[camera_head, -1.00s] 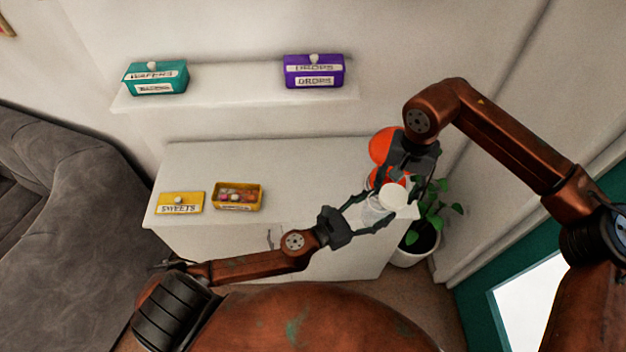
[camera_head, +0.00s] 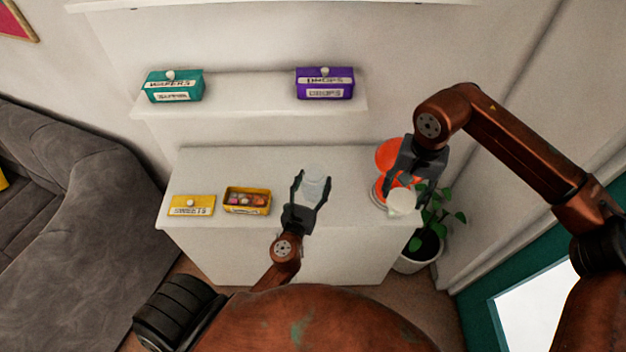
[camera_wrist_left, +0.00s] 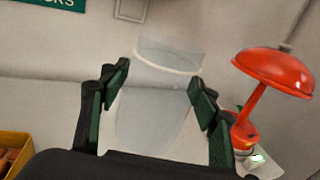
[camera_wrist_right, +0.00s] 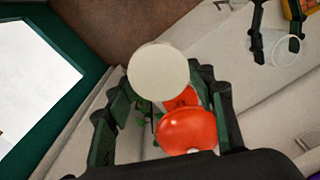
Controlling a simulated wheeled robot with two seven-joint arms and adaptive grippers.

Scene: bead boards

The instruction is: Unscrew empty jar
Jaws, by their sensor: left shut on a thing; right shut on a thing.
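The clear jar (camera_head: 316,184) has an open top and looks empty. My left gripper (camera_head: 312,190) is shut on its sides and holds it over the front middle of the white cabinet. The jar (camera_wrist_left: 155,110) fills the space between the fingers in the left wrist view. The round white lid (camera_head: 402,201) is apart from the jar, at the cabinet's right end. My right gripper (camera_head: 396,190) is shut on the lid, which also shows in the right wrist view (camera_wrist_right: 158,72).
A red lamp (camera_head: 388,155) stands at the cabinet's right end, close behind my right gripper. A yellow sweets lid (camera_head: 191,206) and an open yellow box with sweets (camera_head: 247,208) lie at left. A potted plant (camera_head: 425,245) stands right of the cabinet (camera_head: 240,165).

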